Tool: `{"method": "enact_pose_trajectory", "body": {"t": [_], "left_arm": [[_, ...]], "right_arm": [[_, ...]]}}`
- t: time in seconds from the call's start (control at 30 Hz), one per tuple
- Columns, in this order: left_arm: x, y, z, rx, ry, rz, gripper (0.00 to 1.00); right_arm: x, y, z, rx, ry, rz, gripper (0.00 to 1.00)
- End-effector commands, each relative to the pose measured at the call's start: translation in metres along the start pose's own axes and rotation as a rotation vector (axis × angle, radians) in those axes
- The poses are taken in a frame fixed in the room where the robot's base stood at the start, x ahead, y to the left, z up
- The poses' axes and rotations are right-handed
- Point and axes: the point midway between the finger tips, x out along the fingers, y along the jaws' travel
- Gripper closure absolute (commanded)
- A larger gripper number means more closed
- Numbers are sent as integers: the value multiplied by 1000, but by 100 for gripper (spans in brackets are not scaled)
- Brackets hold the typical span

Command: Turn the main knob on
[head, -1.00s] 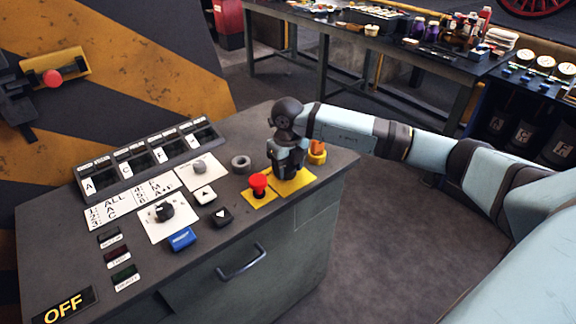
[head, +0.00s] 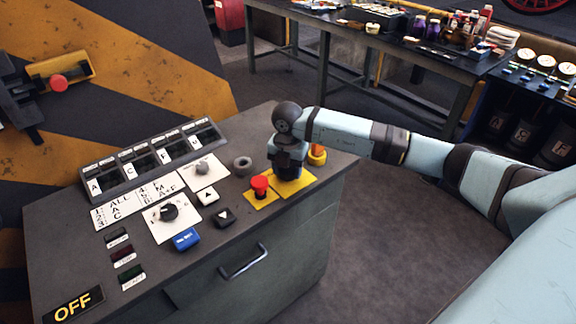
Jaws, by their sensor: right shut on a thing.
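My right gripper (head: 289,172) points down over a yellow plate (head: 306,181) at the right end of the grey console. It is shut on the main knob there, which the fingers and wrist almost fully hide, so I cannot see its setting. A sign at the console's front left (head: 74,304) reads OFF in yellow letters. My left gripper is not in view.
A red mushroom button (head: 260,186) stands just left of the gripper, and a yellow-orange piece (head: 317,155) close to its right. A black dial (head: 168,212), a grey knob (head: 203,168) and a blue button (head: 186,239) lie further left. A workbench (head: 440,58) stands behind.

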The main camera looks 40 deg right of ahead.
Motion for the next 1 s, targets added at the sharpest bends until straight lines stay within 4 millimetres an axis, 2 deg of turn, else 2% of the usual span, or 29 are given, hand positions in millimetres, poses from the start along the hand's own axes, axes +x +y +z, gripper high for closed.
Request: {"method": "enact_pose_trajectory", "body": {"t": [0.43, 1.0], "left_arm": [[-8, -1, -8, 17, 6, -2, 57], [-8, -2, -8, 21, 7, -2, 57]], "right_arm": [[-2, 1, 1, 295, -1, 1, 72], [-1, 1, 1, 371, -2, 2, 71]]}}
